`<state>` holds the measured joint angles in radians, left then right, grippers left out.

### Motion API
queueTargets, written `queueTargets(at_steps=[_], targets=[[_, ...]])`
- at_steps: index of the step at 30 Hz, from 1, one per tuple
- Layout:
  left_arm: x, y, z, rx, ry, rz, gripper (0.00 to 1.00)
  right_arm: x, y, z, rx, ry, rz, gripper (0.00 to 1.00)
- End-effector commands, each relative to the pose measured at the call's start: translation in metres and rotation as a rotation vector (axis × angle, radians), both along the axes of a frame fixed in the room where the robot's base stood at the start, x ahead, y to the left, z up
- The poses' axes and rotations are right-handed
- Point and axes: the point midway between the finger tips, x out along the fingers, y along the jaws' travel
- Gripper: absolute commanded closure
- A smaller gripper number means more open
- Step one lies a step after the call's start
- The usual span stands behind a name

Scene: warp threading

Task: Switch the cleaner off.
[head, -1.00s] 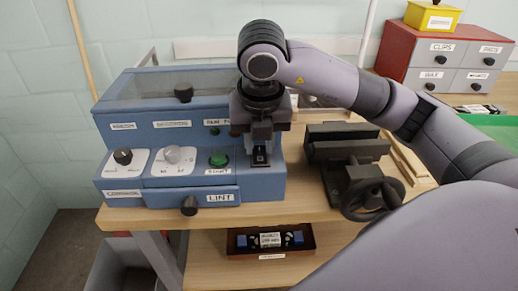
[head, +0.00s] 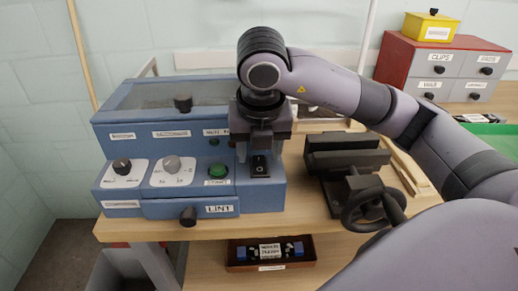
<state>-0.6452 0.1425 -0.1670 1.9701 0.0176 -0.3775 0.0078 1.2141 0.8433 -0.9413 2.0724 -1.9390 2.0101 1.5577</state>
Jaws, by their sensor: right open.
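The cleaner (head: 190,131) is a blue box with a clear lid on the wooden bench. Its sloped front carries a black knob (head: 122,166), a grey knob (head: 171,163), a green button (head: 217,171) and a black rocker switch (head: 260,166) marked with a small circle. A drawer labelled LINT (head: 218,209) is below. My right gripper (head: 262,150) points down just above and behind the rocker switch, its jaws open and empty. I cannot tell whether it touches the switch. My left gripper is not in view.
A dark vise (head: 345,160) with a handwheel stands close to the right of the cleaner. A red cabinet (head: 398,50) with grey drawers and a yellow box (head: 430,27) is at the back right. A tray (head: 235,262) with small parts sits on the lower shelf.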

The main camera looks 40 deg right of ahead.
Motion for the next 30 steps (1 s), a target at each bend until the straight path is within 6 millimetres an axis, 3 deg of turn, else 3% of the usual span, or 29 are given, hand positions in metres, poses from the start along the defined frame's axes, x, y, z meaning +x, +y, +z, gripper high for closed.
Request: queueTargets(at_steps=[12,30], targets=[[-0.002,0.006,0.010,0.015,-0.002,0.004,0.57,-0.012,0.008,0.051,-0.001,-0.004,-0.001,0.47],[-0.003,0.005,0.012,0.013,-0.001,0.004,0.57,-0.016,0.009,0.060,0.000,0.000,-0.001,0.47]])
